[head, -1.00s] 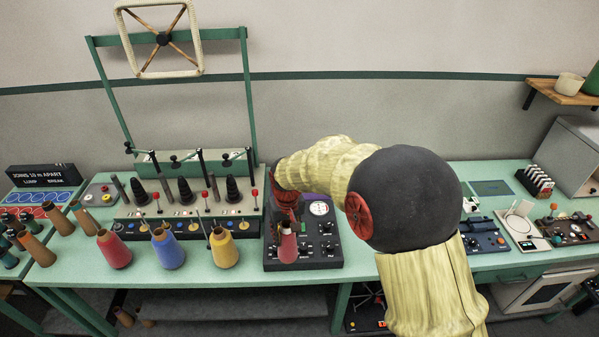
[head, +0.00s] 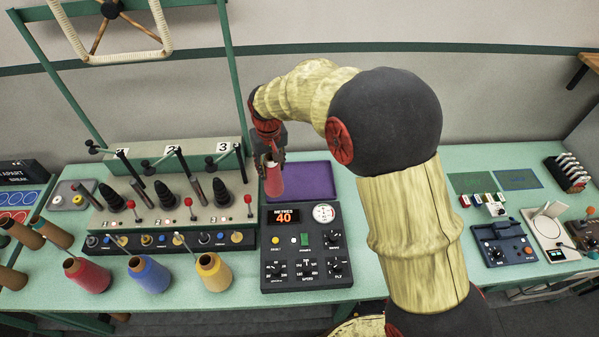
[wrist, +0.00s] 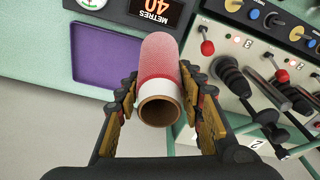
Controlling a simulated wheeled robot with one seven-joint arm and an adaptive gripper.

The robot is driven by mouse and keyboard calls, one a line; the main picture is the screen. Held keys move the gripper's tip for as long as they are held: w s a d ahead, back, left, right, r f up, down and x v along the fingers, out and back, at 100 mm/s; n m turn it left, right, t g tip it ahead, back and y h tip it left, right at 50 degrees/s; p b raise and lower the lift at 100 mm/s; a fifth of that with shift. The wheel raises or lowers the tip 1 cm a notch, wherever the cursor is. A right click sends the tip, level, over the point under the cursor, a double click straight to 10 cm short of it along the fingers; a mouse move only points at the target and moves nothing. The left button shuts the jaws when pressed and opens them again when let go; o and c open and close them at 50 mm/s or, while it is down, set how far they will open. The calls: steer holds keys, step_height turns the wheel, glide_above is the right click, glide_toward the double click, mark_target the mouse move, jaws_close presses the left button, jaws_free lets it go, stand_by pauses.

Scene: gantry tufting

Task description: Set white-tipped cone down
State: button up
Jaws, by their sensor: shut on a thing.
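The white-tipped cone (head: 273,180) is pink-red with a white band at its narrow top end. My gripper (head: 270,155) is shut on it near that end and holds it roughly upright, wide end down. In the wrist view the cone (wrist: 160,58) sits between both fingers of my gripper (wrist: 160,100), its brown hollow tube end facing the camera. The cone hangs by the left side of the purple pad (head: 305,180), behind the metre console (head: 305,268). I cannot tell how high its lower end is above the surface.
Red (head: 88,273), blue (head: 150,274) and yellow (head: 214,271) cones stand along the front left. The numbered lever station (head: 160,215) is close on the left. The purple pad is bare, also in the wrist view (wrist: 108,55). Small devices stand at right.

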steer(key=w+d+f, duration=0.9)
steer(key=f, duration=0.3)
steer(key=shift+w+d+f+p, duration=0.2)
steer(key=shift+w+f+p, duration=0.2)
steer(key=shift+p, duration=0.05)
steer(key=shift+f, duration=0.2)
steer(key=o, duration=1.3)
